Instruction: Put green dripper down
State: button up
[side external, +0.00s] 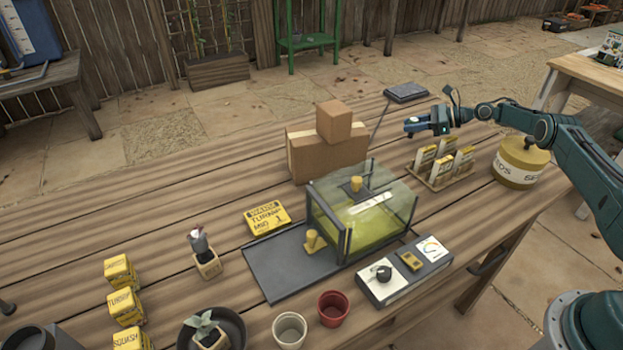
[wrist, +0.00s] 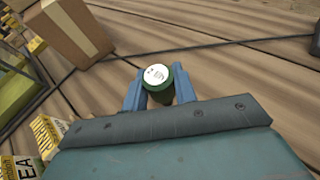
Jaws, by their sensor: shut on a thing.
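My gripper (side external: 412,127) is at the right of the side view, raised above the table behind the seed packets. In the wrist view, its two blue fingers (wrist: 158,88) are shut on the green dripper (wrist: 158,87), a round dark green thing with a white top marked with small dark print. The dripper is held between the fingertips, with bare wooden table seen beyond it. In the side view the dripper is too small and covered to make out clearly.
Cardboard boxes (side external: 327,157) stand left of my gripper. Seed packets in a wooden rack (side external: 444,166) and a yellow seed tin (side external: 521,163) stand below my arm. A glass tank (side external: 375,215) is nearer the front. A dark flat device (side external: 406,92) lies at the back edge.

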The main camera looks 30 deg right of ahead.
jog(key=o, duration=1)
jog(key=shift+r, duration=0.15)
jog(key=shift+r, duration=0.45)
jog(key=v, duration=1.2)
